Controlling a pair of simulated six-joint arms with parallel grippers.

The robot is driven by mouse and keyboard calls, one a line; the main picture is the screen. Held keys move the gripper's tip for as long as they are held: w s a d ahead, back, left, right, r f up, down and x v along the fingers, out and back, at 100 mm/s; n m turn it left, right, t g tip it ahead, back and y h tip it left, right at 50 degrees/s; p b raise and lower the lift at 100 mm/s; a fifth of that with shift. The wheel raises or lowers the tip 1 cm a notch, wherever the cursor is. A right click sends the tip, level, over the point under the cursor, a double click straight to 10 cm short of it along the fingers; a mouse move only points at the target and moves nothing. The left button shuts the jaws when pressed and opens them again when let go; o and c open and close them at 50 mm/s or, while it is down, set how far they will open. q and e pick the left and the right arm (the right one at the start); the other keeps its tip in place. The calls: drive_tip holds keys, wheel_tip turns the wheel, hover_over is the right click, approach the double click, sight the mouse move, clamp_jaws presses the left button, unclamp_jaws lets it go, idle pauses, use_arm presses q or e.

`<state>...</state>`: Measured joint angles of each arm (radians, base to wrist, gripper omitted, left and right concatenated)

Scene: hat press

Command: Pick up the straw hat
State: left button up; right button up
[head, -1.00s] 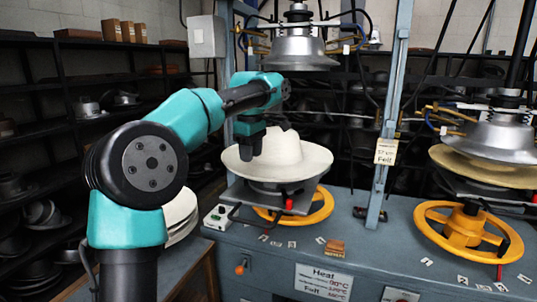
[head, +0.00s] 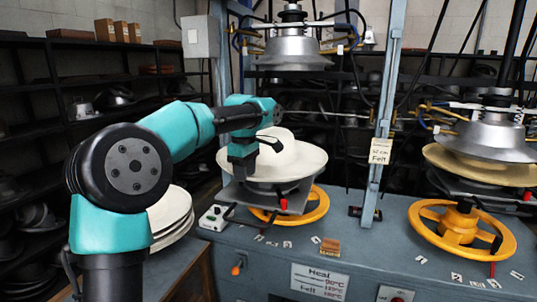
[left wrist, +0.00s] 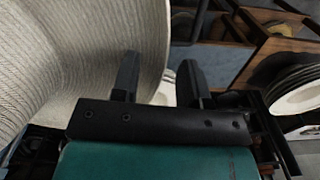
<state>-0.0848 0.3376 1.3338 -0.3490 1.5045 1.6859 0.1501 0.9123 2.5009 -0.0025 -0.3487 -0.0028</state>
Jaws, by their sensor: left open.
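The pale straw hat (head: 296,158) sits crown up on the press stand in the head view, with a wide round brim. In the left wrist view its ribbed surface (left wrist: 75,65) fills the left side. My left gripper (head: 243,174) is open and empty at the left part of the brim. In the left wrist view, the left finger overlaps the hat and the right finger lies past the brim's edge, with the gap (left wrist: 158,66) between them. I cannot tell if the fingers touch the brim. My right gripper is not in view.
A metal press head (head: 292,48) hangs above the hat. A yellow handwheel (head: 308,212) is below it. A blue upright (head: 383,120) stands to the right, before a second press (head: 485,135). Stacked pale hats (head: 170,215) lie on a table at the left.

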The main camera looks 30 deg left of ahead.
idle(0.4)
use_arm(q)
clamp_jaws()
